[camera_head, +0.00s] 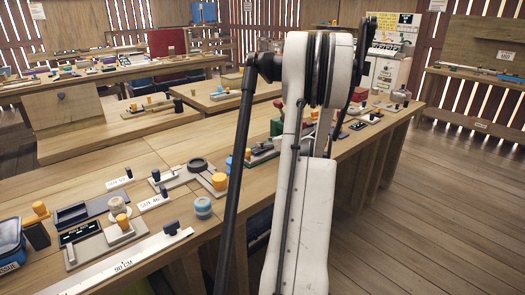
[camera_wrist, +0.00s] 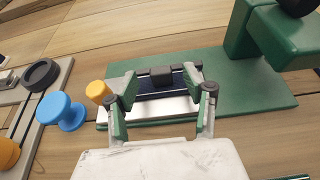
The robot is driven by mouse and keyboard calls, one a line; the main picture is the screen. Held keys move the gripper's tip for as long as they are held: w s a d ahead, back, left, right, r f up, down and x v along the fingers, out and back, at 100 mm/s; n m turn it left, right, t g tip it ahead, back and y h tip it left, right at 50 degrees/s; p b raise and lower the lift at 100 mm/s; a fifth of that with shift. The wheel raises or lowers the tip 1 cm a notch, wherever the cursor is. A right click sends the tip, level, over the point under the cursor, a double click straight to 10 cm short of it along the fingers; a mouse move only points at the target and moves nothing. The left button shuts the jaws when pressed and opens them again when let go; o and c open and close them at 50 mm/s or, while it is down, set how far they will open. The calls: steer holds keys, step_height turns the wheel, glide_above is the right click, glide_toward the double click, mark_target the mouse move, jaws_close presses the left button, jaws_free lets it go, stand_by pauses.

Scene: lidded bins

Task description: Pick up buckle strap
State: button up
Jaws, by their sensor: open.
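What looks like the buckle strap (camera_wrist: 150,86), a dark navy strip with a black block-like buckle on it, lies at the middle of the wrist view. It lies along a pale strip on a green board. My gripper (camera_wrist: 160,76) is open, with one finger towards each end of the strap. The buckle shows between the fingertips. I cannot tell whether the fingers touch the strap. In the head view my arm hides the gripper, and I cannot make out the strap.
A green upright fixture (camera_wrist: 270,35) rises at the right of the board. A blue spool-shaped knob (camera_wrist: 62,112) and an orange knob (camera_wrist: 97,91) stand to the left. In the head view, the long wooden bench (camera_head: 145,163) holds many small fixtures, with bare wood between them.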

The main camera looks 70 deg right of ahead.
steer(key=x, duration=0.3)
steer(key=shift+s, duration=0.1)
jaws_close()
